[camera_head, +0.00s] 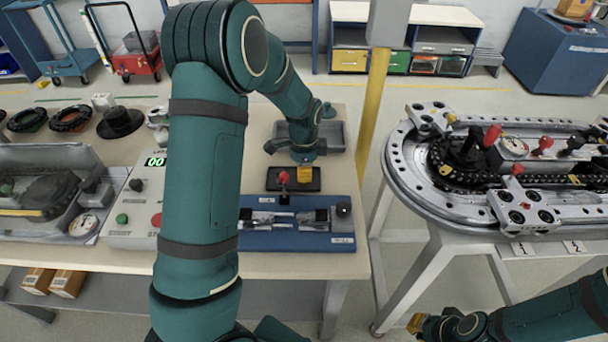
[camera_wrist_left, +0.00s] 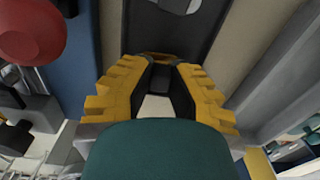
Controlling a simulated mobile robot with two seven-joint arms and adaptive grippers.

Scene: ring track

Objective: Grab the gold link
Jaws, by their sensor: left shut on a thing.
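My left gripper (camera_head: 305,174) reaches down over a small black tray (camera_head: 279,184) on the bench, behind the blue fixture. In the left wrist view its yellow fingers (camera_wrist_left: 160,64) converge and are shut on a small gold link (camera_wrist_left: 155,55), which shows only as a narrow brownish-gold piece at the fingertips. In the head view the link cannot be told apart from the yellow fingers. The black tray (camera_wrist_left: 165,28) lies beyond the fingertips, with a pale silver piece at the picture's top. My right gripper (camera_head: 416,323) hangs low at the lower right, away from the bench; its jaws are unclear.
The blue fixture (camera_head: 345,241) with a red-knobbed lever (camera_head: 283,177) stands just in front of the tray. A grey tray (camera_head: 334,136) lies behind. A yellow post (camera_head: 374,120) rises right of the bench. The ring track (camera_head: 397,160) stands on a separate table at right.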

